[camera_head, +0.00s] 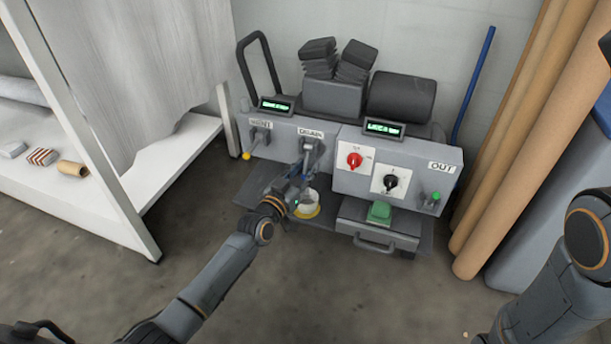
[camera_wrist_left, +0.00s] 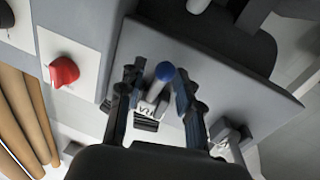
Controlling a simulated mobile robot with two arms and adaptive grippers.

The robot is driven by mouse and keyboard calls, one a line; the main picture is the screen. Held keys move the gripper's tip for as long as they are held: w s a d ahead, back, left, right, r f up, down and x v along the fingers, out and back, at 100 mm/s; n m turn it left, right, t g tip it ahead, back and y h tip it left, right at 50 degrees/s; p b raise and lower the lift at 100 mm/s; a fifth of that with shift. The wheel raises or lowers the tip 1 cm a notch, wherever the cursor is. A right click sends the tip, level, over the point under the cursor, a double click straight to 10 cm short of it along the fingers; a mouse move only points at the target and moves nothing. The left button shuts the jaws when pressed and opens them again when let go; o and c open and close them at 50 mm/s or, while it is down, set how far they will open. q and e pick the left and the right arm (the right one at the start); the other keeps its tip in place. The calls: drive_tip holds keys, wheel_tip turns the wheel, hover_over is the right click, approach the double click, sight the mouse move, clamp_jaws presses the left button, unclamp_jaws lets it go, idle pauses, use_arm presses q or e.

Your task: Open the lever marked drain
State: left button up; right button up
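The drain lever (camera_head: 309,147) is on the left grey panel of the machine, just under its DRAIN label (camera_head: 311,133). In the left wrist view the lever shows a pale stem (camera_wrist_left: 152,101) with a blue round tip (camera_wrist_left: 165,72), and part of the label (camera_wrist_left: 147,113) is readable beside it. My left gripper (camera_head: 302,172) is at the lever, partly covering it in the head view. Its two fingers (camera_wrist_left: 158,80) are open, one on each side of the lever; whether the right-hand finger touches the blue tip cannot be told. My right gripper is out of view.
A second lever (camera_head: 260,132) is on the same panel to the left. A red knob (camera_head: 354,160) and a black knob (camera_head: 390,183) are on the right panel. A white cup-like container (camera_head: 307,204) stands below the drain lever. Brown rolls lean at the right; a white shelf stands left.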

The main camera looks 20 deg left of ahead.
use_arm(q)
drive_tip(key=shift+w+r, duration=0.1)
drive_tip(key=shift+w, duration=0.15)
clamp_jaws()
